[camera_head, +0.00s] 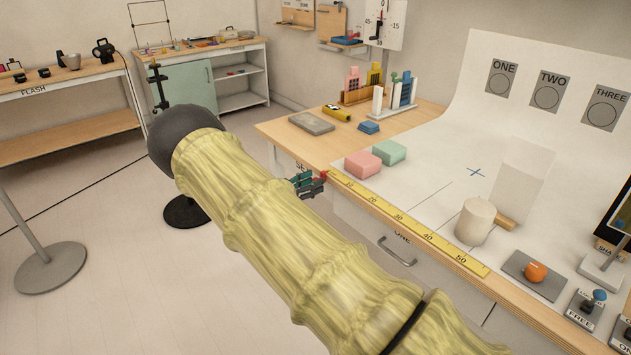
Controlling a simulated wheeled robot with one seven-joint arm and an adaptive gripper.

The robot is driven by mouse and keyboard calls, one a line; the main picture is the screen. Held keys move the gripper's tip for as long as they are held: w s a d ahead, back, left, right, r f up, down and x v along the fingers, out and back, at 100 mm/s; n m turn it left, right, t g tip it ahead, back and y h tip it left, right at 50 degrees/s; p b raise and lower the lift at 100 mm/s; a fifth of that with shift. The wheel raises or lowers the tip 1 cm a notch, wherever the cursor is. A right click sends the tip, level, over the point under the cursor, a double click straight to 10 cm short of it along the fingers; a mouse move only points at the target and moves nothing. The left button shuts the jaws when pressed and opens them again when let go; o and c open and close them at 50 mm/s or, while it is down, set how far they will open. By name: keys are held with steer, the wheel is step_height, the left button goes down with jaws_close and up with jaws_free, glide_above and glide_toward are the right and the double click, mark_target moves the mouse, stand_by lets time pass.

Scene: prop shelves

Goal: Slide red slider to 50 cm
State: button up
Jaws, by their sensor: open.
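A yellow ruler (413,227) runs along the front edge of the white-covered table, with marks from 10 at its far left end to 50 at its near right end. The small red slider (322,175) is at the ruler's far left end, before the 10 mark. My gripper (315,183), dark and teal, is open right beside the red slider, off the table's front edge. My arm hides part of the view below it. The gripper is too small here to tell whether its fingers touch the slider or stand around it.
Pink (363,164) and green (389,152) blocks lie behind the ruler's left part. A drawer handle (397,252) juts out below the edge. An orange knob (536,272) is at right.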

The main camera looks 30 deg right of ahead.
steer(key=shift+d, duration=1)
jaws_close()
